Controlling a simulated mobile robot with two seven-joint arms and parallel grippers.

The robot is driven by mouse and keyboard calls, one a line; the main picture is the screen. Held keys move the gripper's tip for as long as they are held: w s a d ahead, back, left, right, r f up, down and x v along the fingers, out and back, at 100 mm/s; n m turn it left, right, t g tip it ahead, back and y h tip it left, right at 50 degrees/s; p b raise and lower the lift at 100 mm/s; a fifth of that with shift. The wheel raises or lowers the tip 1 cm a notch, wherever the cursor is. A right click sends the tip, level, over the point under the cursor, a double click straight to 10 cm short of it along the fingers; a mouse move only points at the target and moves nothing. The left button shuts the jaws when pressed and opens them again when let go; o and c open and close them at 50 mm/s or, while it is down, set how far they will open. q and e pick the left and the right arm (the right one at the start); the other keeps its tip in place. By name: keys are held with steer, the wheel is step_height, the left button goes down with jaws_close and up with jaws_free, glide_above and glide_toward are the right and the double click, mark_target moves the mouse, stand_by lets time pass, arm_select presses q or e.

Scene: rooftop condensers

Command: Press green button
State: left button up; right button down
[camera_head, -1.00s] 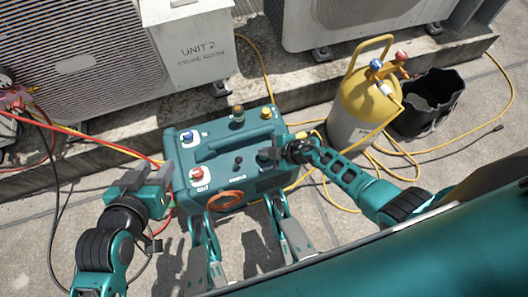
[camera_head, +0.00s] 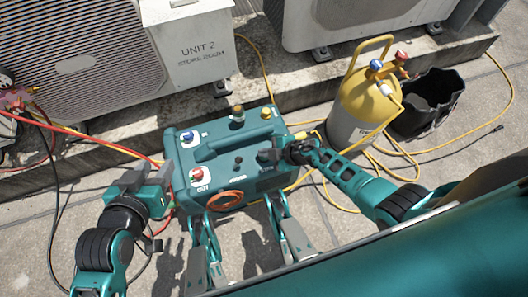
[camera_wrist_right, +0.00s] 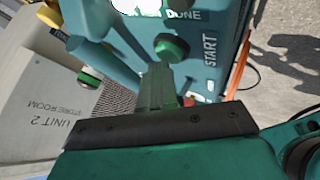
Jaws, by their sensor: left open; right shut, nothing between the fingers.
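The teal machine (camera_head: 225,152) stands on legs in the middle of the head view. In the right wrist view, a round green button (camera_wrist_right: 173,46) sits on its teal panel beside the word START. My right gripper (camera_head: 268,156) is shut and empty at the machine's right end; its fingertips (camera_wrist_right: 157,70) show just below the green button in the wrist view. I cannot tell whether they touch it. In the head view the gripper hides the button. My left gripper (camera_head: 152,186) is open and empty, off the machine's left end.
The machine top carries a red button (camera_head: 197,174), a blue knob (camera_head: 187,137), a brass fitting (camera_head: 238,113) and a raised handle. A yellow cylinder (camera_head: 362,108) and a black bucket (camera_head: 430,103) stand to the right. Condenser units (camera_head: 190,55) stand behind. Hoses cross the floor.

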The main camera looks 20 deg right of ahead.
steer(key=shift+r+p, duration=1.15)
steer(key=shift+p, duration=0.1)
step_height(320, 180, up, 5)
steer(key=p, duration=0.5)
stand_by(0.3)
